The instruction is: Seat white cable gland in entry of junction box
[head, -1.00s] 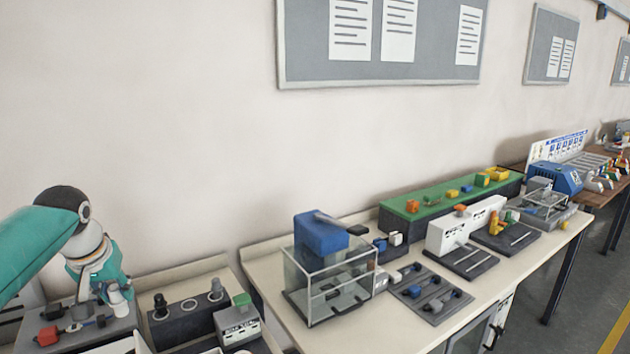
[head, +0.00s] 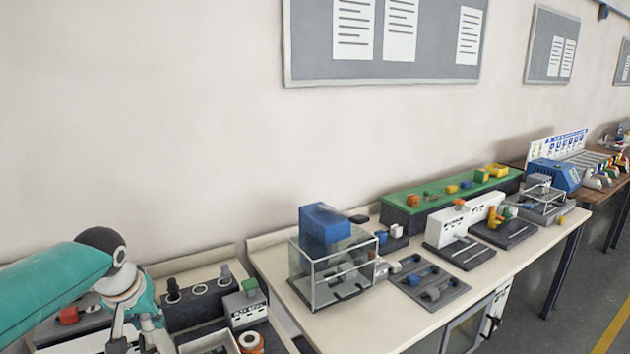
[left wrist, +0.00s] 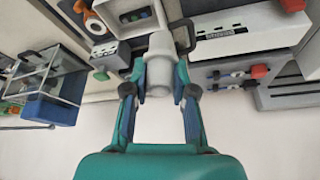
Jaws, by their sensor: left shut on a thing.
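My left gripper (head: 134,330) is low at the left of the head view, over the near bench. In the left wrist view (left wrist: 160,76) its two fingers are shut on a pale cylindrical piece with a wider collar, the white cable gland (left wrist: 158,68). A white box with an open cavity (left wrist: 158,20) lies beyond the gland; it looks like the junction box. It also shows at the bottom edge of the head view (head: 187,348). The gland appears apart from its cavity, but the entry cannot be made out. My right gripper is not in view.
A dark block with round posts (head: 195,303) and a grey unit with a green button (head: 247,310) stand close by. An orange-and-white ring (head: 251,343) lies beside the box. A clear case with a blue top (head: 326,224) stands on the bench to the right.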

